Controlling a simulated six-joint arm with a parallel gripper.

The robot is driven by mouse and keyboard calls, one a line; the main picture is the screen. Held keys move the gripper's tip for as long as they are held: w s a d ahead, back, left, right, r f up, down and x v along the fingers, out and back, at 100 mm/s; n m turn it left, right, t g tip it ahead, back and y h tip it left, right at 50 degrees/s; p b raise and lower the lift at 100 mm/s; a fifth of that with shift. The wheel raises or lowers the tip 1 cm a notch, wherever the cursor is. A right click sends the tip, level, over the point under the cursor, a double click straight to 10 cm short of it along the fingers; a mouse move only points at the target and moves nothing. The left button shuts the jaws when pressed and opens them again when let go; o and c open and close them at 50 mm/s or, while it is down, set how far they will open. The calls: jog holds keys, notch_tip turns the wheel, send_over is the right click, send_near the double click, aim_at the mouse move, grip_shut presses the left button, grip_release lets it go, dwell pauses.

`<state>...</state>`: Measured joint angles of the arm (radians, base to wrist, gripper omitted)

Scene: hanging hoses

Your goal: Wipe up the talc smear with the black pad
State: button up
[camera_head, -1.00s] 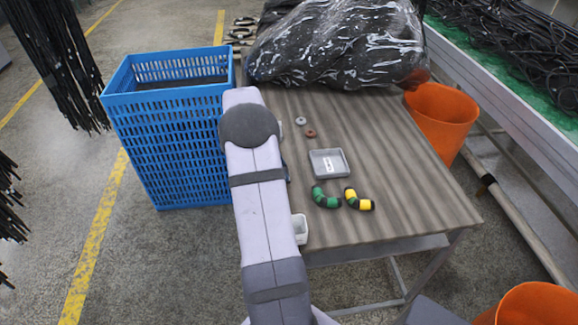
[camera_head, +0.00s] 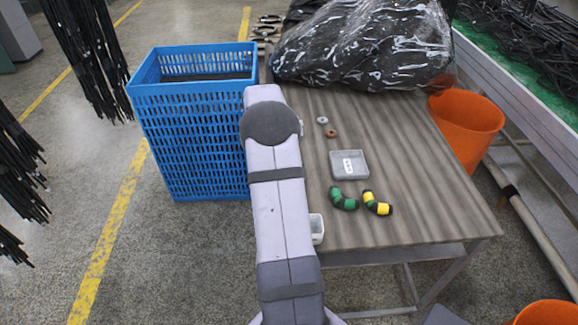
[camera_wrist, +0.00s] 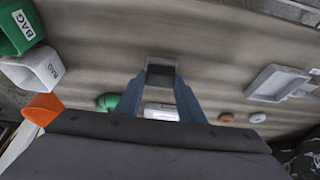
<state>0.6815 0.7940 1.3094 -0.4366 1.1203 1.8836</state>
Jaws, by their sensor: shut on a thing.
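My gripper (camera_wrist: 160,72) shows in the wrist view, its two blue fingers reaching forward over the wood-grain table (camera_wrist: 230,65). It is shut on a small dark block, apparently the black pad (camera_wrist: 161,76), held between the fingertips. I cannot tell whether the pad touches the table. In the head view my arm hides the gripper and the pad. I cannot make out the talc smear in either view; part of the table top (camera_head: 420,170) is behind my arm.
A grey tray (camera_head: 349,165), two small rings (camera_head: 322,120) and green and yellow curved pieces (camera_head: 377,203) lie right of my arm. A blue crate (camera_head: 195,130) stands left; a black plastic bag (camera_head: 365,45) covers the table's far end. Labelled bins (camera_wrist: 42,68) show in the wrist view.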

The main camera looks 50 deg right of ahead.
jog(key=shift+s+d, duration=2.2)
jog(key=shift+s, duration=0.05)
notch_tip(320, 180, up, 8)
jog(key=p, duration=0.4)
jog(key=shift+p, duration=0.4)
jog(key=shift+w+a, duration=0.1)
jog(key=shift+w, duration=0.1)
